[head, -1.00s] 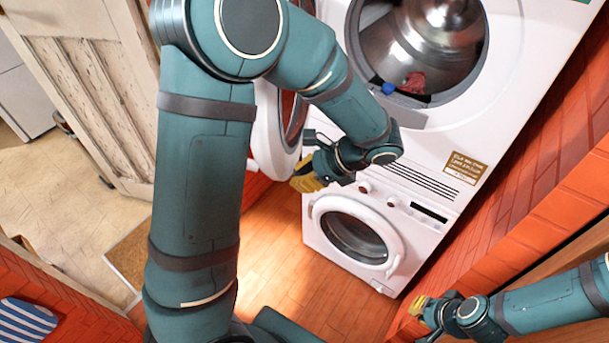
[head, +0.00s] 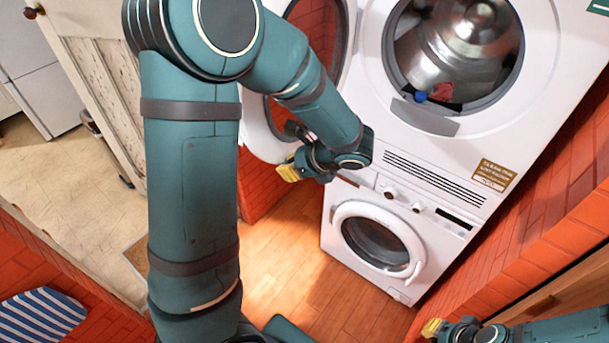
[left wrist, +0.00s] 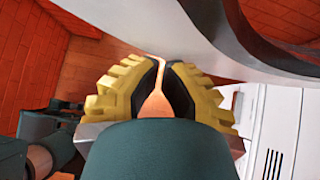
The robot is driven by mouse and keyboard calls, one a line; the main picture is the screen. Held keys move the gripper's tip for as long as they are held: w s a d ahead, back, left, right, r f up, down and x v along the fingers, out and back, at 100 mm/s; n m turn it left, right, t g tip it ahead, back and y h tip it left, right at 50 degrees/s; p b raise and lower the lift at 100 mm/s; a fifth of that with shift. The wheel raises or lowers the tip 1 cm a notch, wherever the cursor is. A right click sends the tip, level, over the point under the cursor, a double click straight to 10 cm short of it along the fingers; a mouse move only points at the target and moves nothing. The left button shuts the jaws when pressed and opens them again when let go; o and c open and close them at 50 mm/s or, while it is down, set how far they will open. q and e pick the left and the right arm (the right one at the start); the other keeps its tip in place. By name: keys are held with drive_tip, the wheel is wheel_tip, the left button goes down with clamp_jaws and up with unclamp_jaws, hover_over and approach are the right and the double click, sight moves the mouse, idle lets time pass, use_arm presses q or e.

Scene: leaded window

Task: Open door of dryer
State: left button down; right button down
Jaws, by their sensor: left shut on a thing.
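The dryer (head: 548,65) is the upper white machine; its round metal drum opening is uncovered. Its round door (head: 257,128) stands swung out to the left, with a white rim and dark glass, partly hidden by my left arm. My left gripper (head: 289,172), with yellow fingers, is at the door's lower edge. In the left wrist view the left gripper's fingertips (left wrist: 164,68) are close together against the door's pale curved rim (left wrist: 180,38); the exact grip point is hidden. My right gripper (head: 432,327) is low at the right, clear of the dryer, and its opening cannot be made out.
A white washer (head: 345,222) with a shut round door stands under the dryer. Red and blue items (head: 440,92) lie in the drum. A brick wall (head: 560,200) is close on the right. Wooden floor (head: 285,265) is free in front of the washer.

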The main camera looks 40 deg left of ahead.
use_arm(q)
drive_tip(key=a+m+t, duration=0.1)
drive_tip(key=a, duration=0.8)
drive_tip(key=shift+a+m+b, duration=0.2)
drive_tip(key=shift+m+b, duration=0.1)
use_arm(e)
drive_tip(key=shift+f, duration=0.5)
use_arm(q)
drive_tip(key=shift+w+d, duration=0.1)
